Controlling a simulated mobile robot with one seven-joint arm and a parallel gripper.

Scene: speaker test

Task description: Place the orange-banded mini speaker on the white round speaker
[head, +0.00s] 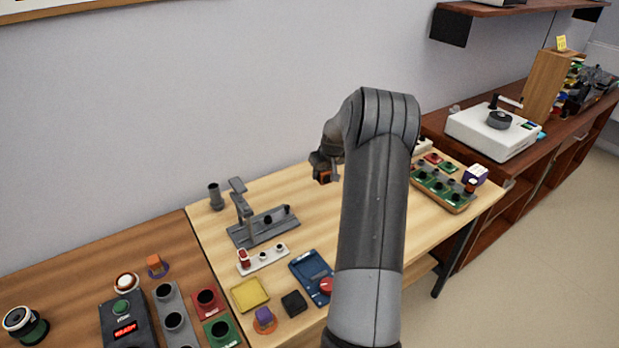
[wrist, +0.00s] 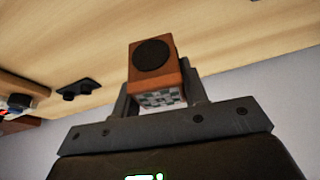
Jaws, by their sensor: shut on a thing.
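My gripper (wrist: 156,94) is shut on a small orange-brown box with a black round face and a checkered end, which I take for the orange-banded mini speaker (wrist: 153,54). In the head view my gripper (head: 324,166) is above the light wooden table (head: 215,232), and the orange of the speaker (head: 323,177) shows at its tip. The speaker appears held clear of the tabletop. A white-topped round thing (head: 127,281) stands on the darker bench at left; I cannot tell if it is the white round speaker. My arm hides part of the table.
A grey stand (head: 262,228), a white holder (head: 263,258), a yellow tray (head: 250,295) and a blue case (head: 314,277) stand left of my arm. A green-panelled tray (head: 443,188) is at right. Bare table lies between the stand and my gripper.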

